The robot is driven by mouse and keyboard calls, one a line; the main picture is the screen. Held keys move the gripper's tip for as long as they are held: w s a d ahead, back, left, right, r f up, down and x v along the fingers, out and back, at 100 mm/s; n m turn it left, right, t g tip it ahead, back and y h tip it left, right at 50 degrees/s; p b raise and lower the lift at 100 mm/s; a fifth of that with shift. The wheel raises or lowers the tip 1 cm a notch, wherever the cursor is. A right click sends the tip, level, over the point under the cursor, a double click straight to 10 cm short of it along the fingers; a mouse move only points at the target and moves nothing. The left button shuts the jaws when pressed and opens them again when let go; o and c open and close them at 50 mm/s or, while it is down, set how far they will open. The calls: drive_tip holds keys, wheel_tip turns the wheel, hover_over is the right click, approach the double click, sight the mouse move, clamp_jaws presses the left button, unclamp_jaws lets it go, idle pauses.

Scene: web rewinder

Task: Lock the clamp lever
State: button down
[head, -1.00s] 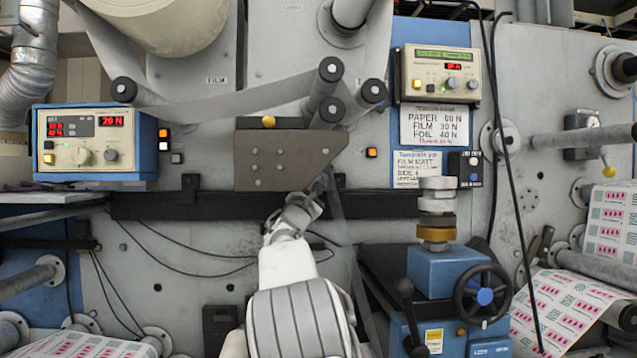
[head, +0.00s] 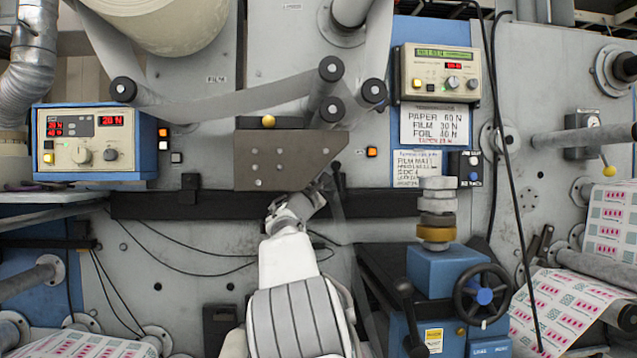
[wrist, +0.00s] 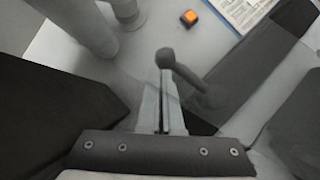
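A dark lever with a round knob (wrist: 166,58), which looks like the clamp lever, stands in the middle of the wrist view, with its arm running down to the right. In the head view a small black knob end (head: 336,167) shows just below the right end of the brown-grey plate (head: 275,160). In the head view my wrist hides much of this spot.
A black rail (head: 150,206) runs behind the lever. An orange button (head: 371,152) sits to its upper right, and rollers (head: 330,108) are above. A blue unit with a handwheel (head: 482,295) stands at the lower right. Thin cables hang at left.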

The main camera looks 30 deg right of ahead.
drive_tip(key=shift+s+d+r+b, duration=0.3)
drive_tip(key=shift+d+b, duration=0.1)
drive_tip(key=shift+d, duration=0.1)
drive_tip(key=shift+s+d+r+b, duration=0.3)
drive_tip(key=shift+d+b, duration=0.1)
drive_tip(key=shift+d, duration=0.1)
drive_tip(key=shift+m+g, duration=0.7)
drive_tip(key=shift+m, duration=0.2)
drive_tip(key=d, duration=0.1)
drive_tip(key=s+d, duration=0.1)
drive_tip(key=d, duration=0.2)
drive_tip(key=shift+s+d+b, duration=0.1)
drive_tip(key=shift+s+b, duration=0.3)
drive_tip(key=shift+d, duration=0.1)
drive_tip(key=b+v, duration=0.9)
drive_tip(key=v, duration=0.8)
drive_tip(key=shift+s+b, duration=0.2)
drive_tip(key=shift+b, duration=0.1)
